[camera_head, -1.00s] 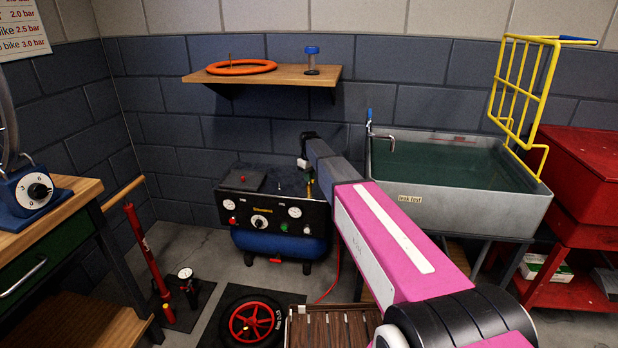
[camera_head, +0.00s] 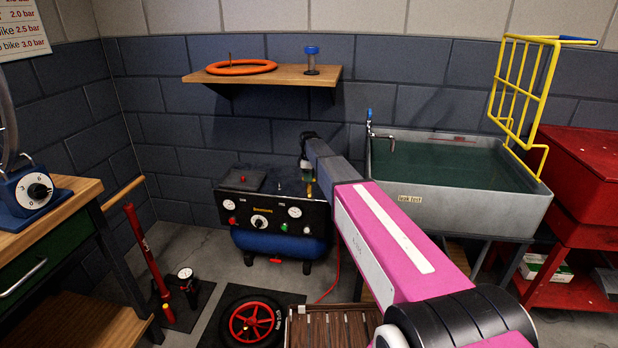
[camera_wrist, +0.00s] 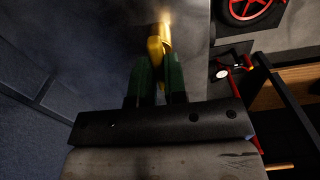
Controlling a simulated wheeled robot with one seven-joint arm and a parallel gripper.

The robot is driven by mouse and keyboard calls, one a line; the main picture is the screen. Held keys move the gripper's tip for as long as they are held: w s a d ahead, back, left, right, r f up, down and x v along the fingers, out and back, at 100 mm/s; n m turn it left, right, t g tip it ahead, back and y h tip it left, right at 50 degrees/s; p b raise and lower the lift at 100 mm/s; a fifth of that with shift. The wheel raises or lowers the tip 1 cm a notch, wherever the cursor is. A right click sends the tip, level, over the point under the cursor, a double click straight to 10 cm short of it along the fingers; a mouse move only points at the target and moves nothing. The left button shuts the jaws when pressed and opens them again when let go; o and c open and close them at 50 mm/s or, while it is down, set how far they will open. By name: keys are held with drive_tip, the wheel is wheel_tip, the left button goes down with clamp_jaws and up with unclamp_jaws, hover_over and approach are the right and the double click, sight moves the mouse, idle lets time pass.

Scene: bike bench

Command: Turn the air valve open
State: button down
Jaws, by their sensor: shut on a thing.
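The compressor (camera_head: 241,219) has a black front panel with gauges and knobs above a blue tank, and it stands on the floor by the back wall. The air valve's yellow lever (camera_wrist: 155,46) is between the dark green fingers of my gripper (camera_wrist: 156,78) in the wrist view. My gripper is shut on it. In the head view the yellow part (camera_head: 309,190) shows small at the compressor's top right, just below the end of my arm. My arm hides part of the compressor's right side. The valve's body is hard to make out.
The grey sink (camera_head: 420,200) full of water stands right of the compressor, with a yellow rack (camera_head: 522,92) above its right end. A wooden shelf (camera_head: 265,76) hangs above the compressor. A red floor pump (camera_head: 148,255) and a wheel (camera_head: 250,321) are in front.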

drive_tip(key=shift+d, duration=0.2)
drive_tip(key=c, duration=1.2)
unclamp_jaws()
drive_tip(key=shift+a, duration=0.1)
drive_tip(key=shift+o, duration=0.2)
drive_tip(key=shift+r, duration=0.1)
wheel_tip(320, 180, up, 11)
